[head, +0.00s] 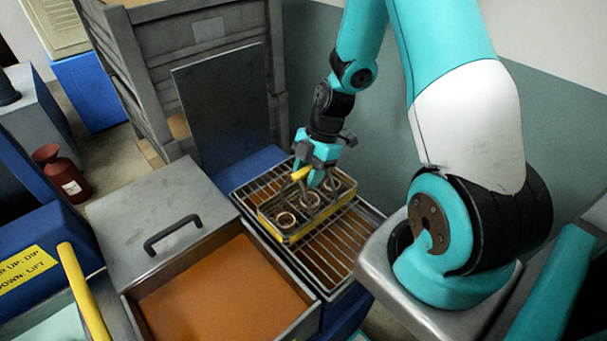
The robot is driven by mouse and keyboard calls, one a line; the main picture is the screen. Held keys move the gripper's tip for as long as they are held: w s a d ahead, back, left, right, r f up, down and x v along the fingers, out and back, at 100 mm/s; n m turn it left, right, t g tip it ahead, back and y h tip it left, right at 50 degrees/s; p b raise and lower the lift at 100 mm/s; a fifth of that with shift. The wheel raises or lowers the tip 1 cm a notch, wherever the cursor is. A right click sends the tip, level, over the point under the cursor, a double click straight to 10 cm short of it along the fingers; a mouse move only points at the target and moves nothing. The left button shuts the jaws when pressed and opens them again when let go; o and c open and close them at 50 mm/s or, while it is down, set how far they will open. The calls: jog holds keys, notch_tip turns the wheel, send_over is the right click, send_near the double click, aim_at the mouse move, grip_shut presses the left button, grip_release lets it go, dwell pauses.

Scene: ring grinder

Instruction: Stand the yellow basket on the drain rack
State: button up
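The yellow basket (268,226) is a low rectangular tray with a yellow rim and a raised yellow handle (299,174). It holds several ring-shaped parts. It appears upright and level over the wire drain rack (322,254), within the rack's outline. Whether its bottom touches the wires all along is hard to tell. My gripper (314,180) is at the handle, directly above the basket, with its fingers pointing down around the handle. The fingers hide part of the handle and some of the basket's far side. Whether they press on the handle is not clear.
Left of the rack is an open tank (222,295) of orange-brown liquid. A grey lid (160,222) with a dark handle lies behind it. A grey upright panel (226,105) stands behind the rack. A red bottle (68,181) stands far left. The rack's front wires are bare.

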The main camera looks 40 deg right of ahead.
jog(key=shift+o, duration=0.7)
jog(key=b+v, duration=0.3)
jog(key=v, duration=1.4)
jog(key=shift+r, duration=0.25)
